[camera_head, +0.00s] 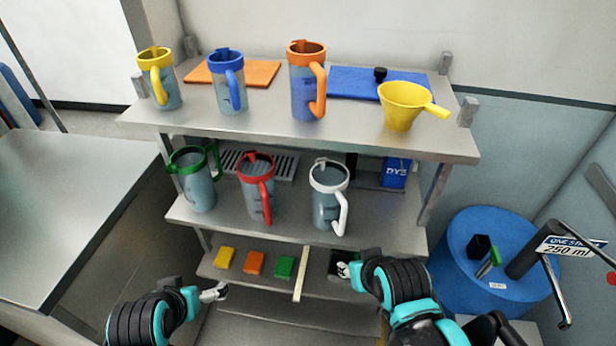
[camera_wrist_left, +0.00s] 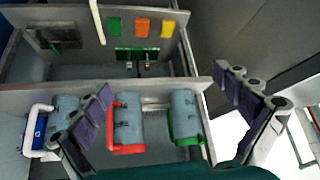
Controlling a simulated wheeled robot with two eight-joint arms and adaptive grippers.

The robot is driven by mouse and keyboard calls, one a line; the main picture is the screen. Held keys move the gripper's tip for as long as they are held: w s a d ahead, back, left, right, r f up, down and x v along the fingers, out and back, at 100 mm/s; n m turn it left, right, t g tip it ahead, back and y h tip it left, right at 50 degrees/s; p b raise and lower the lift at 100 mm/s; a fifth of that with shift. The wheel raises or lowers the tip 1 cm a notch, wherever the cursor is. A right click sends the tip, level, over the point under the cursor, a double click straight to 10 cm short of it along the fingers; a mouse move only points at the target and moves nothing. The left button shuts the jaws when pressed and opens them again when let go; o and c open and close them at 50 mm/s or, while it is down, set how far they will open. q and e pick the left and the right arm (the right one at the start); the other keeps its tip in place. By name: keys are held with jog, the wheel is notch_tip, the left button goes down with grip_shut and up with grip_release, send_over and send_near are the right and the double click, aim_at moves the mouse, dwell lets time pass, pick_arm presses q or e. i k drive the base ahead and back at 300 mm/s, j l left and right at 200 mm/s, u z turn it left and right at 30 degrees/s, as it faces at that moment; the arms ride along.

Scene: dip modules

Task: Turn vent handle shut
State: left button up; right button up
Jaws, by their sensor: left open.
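A blue drum (camera_head: 455,285) stands at the right of the shelf rack. On its top are a small green handle (camera_head: 494,257), which looks like the vent handle, a black block (camera_head: 479,246) and a small white label (camera_head: 497,285) too small to read. The green handle's exact angle is hard to tell. My left gripper (camera_head: 213,291) is low at the left of the rack, far from the drum. In the left wrist view its fingers (camera_wrist_left: 162,80) are wide apart and empty. My right gripper (camera_head: 350,264) is in front of the lower shelf, left of the drum; its fingers are mostly hidden.
A black pump spout (camera_head: 535,248) with a "250 ml" sign (camera_head: 570,246) rises over the drum's right side. Several jugs and a yellow funnel (camera_head: 402,106) stand on the rack (camera_head: 270,130). A metal table (camera_head: 60,200) at the left is clear.

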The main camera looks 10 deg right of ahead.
aim_at(495, 259)
jog(key=z, duration=2)
jog(key=i+j+z, duration=0.1)
jog(key=z, duration=0.4)
jog(key=i+j+z, duration=0.1)
jog(key=z, duration=0.4)
jog(key=j+z, duration=0.2)
jog(key=z, duration=0.3)
